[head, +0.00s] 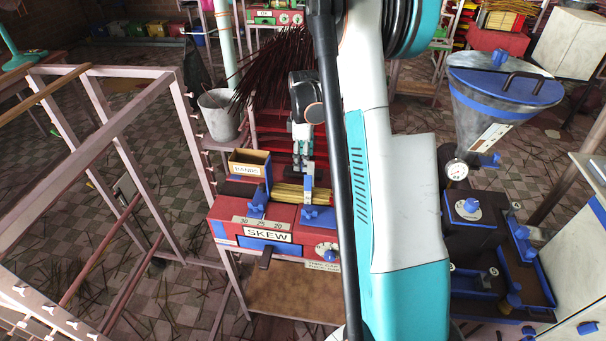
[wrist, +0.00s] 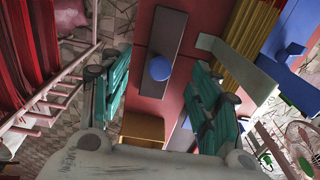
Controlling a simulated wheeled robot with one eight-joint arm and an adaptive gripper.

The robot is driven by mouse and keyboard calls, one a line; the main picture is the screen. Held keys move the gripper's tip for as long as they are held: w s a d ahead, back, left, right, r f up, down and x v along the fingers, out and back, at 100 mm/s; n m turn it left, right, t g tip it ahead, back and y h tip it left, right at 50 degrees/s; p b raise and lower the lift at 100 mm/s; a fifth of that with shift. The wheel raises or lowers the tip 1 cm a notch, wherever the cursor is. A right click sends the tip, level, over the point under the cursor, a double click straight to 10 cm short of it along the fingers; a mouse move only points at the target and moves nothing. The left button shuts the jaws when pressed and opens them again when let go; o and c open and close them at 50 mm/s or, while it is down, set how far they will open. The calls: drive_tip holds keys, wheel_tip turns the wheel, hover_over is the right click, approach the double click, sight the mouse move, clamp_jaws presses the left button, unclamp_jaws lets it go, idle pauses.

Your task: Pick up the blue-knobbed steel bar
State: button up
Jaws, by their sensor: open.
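The blue-knobbed steel bar (wrist: 177,36) shows in the wrist view as a flat grey bar on a red surface. Its round blue knob (wrist: 159,68) lies between the two fingers in the picture. My gripper (wrist: 158,78) is open, with one teal-padded finger to each side of the knob. I see no contact, and the height gap cannot be told. In the head view my gripper (head: 303,165) points down over the back of the red SKEW machine (head: 290,218). There I cannot make out the bar, which seems hidden by my gripper and arm.
Yellow sticks (head: 288,191) lie across the machine beside an upright grey plate (wrist: 226,54). A wooden BANDS box (head: 249,157) stands left of my gripper. Dark red sticks (head: 275,62) fan out behind. A metal hopper (head: 502,90) stands at right, a pink frame (head: 115,130) at left.

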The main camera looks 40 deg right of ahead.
wheel_tip(320, 180, down, 5)
drive_tip(key=shift+w+f+b, duration=0.1)
drive_tip(key=shift+b, duration=0.95)
clamp_jaws()
